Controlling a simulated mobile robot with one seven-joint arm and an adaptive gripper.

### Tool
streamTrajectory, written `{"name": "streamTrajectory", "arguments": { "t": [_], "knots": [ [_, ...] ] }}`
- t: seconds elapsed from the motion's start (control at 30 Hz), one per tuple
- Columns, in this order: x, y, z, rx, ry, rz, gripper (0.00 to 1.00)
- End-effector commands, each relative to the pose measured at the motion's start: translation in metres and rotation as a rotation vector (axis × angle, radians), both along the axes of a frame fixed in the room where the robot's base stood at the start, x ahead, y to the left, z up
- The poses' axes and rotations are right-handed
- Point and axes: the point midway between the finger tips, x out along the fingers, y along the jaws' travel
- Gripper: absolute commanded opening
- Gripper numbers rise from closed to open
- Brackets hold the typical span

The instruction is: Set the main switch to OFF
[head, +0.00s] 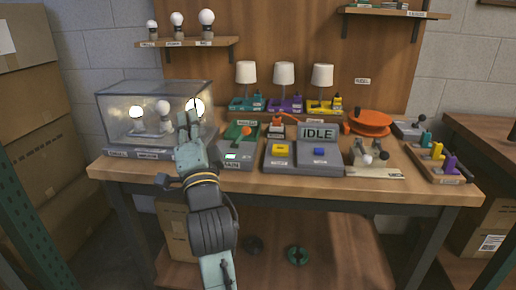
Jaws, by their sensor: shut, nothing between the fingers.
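The main switch (236,162) is a grey box with a green top panel, left of centre on the workbench. A small window on its front glows green, above a label that seems to read MAIN. An orange knob (246,131) shows at the right of its top; the exact lever position is too small to tell. My gripper (188,122) is shut and empty. In the picture it is left of the switch, in front of the glass case's right side, apart from the knob.
A glass case (112,122) with lit bulbs stands at the left of the workbench (300,186). Three lamps (284,77) stand behind.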

Motion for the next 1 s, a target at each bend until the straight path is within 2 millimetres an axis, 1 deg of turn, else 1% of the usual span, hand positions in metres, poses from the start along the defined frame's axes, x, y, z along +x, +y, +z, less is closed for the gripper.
{"name": "streamTrajectory", "arguments": {
  "t": [0.03,0.07,0.1,0.2,0.3,0.4,0.53,0.83,0.93,1.0],
  "knots": [
    [0.022,-0.030,-0.028,0.060,0.102,-0.031,0.00],
    [0.033,-0.045,-0.043,0.101,0.161,-0.044,0.00],
    [0.046,-0.066,-0.060,0.157,0.233,-0.064,0.00],
    [0.066,-0.112,-0.098,0.290,0.378,-0.113,0.00],
    [0.077,-0.145,-0.127,0.396,0.474,-0.154,0.00],
    [0.081,-0.164,-0.142,0.464,0.527,-0.178,0.00],
    [0.083,-0.173,-0.149,0.498,0.551,-0.191,0.00],
    [0.083,-0.173,-0.149,0.498,0.550,-0.190,0.00],
    [0.088,-0.172,-0.148,0.496,0.550,-0.189,0.00],
    [0.096,-0.172,-0.147,0.496,0.551,-0.190,0.00]
  ]
}}
